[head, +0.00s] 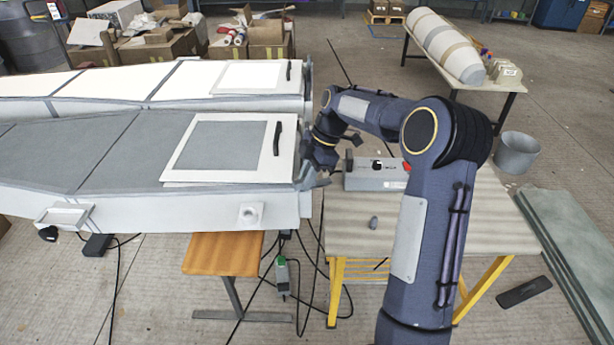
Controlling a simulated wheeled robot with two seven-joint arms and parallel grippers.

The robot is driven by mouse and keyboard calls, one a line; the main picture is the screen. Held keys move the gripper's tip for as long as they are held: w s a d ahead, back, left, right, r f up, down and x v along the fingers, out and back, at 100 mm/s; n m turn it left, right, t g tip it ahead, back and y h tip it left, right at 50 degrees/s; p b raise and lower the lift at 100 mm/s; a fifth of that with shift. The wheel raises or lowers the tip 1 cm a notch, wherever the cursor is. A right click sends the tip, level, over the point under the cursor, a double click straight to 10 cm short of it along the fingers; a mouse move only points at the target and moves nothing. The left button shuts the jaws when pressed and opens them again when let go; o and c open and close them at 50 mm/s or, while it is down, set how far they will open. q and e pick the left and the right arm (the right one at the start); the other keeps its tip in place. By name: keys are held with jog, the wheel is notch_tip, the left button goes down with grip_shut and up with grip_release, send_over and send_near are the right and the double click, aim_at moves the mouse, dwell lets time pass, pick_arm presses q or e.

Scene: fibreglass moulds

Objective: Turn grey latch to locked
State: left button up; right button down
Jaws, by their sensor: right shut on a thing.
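My right gripper (313,176) is at the right-hand end of the near grey mould (100,150), with its arm reaching in from the right. It is shut on a small grey part at the mould's end edge, which looks like the grey latch (322,183). The gripper covers most of this part, so I cannot tell its angle. A hatch panel with a black handle (277,138) lies on top of the mould close by. My left gripper is not in view.
A wooden stool (222,254) stands below the mould. A white mould (130,82) lies behind. Cables hang between mould and table.

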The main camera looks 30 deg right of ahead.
aim_at(318, 183)
jog(key=c, duration=1.4)
grip_release()
jog(key=shift+o, duration=0.2)
jog(key=shift+r, duration=0.1)
jog(key=v, duration=0.7)
jog(key=shift+r, duration=0.25)
jog(key=shift+d, duration=0.15)
